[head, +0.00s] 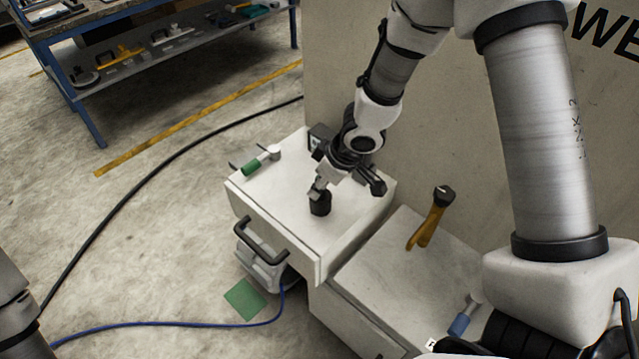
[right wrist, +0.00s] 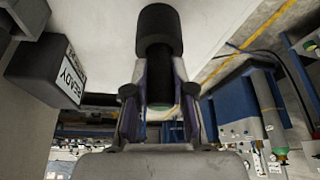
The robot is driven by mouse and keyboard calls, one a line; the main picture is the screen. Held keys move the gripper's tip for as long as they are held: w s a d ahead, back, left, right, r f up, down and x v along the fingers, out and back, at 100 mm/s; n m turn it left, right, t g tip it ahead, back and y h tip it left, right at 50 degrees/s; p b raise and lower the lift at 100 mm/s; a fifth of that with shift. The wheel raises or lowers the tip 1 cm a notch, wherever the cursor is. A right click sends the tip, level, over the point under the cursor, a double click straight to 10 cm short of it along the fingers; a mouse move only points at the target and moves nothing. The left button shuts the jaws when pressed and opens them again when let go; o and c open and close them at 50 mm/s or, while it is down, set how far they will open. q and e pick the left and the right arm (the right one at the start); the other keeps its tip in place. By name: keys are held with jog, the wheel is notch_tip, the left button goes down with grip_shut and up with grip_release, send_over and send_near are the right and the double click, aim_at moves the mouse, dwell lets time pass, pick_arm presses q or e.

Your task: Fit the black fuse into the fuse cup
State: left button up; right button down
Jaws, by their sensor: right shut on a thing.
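My right gripper (head: 317,188) is over the cabinet top, pointing down, with its fingers shut on the black fuse. In the right wrist view the gripper (right wrist: 160,100) has the fuse (right wrist: 158,72), a narrow dark cylinder, between its two fingers. The wider black fuse cup (right wrist: 158,28) is in line with the fuse's far end. The fuse appears to meet the cup's mouth; how deep it sits is hidden. In the head view the cup (head: 320,206) stands on the white top, and the fingers cover most of the fuse. My left gripper is out of view.
A dark box marked READY (right wrist: 45,70) stands close to the gripper. A green-handled tool (head: 262,162) lies at the white top's (head: 285,190) left. A yellow-handled tool (head: 428,222) and a blue-handled one (head: 461,325) lie on the lower cabinet at right.

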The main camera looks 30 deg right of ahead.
jog(key=shift+f, duration=0.2)
jog(key=c, duration=0.9)
grip_release()
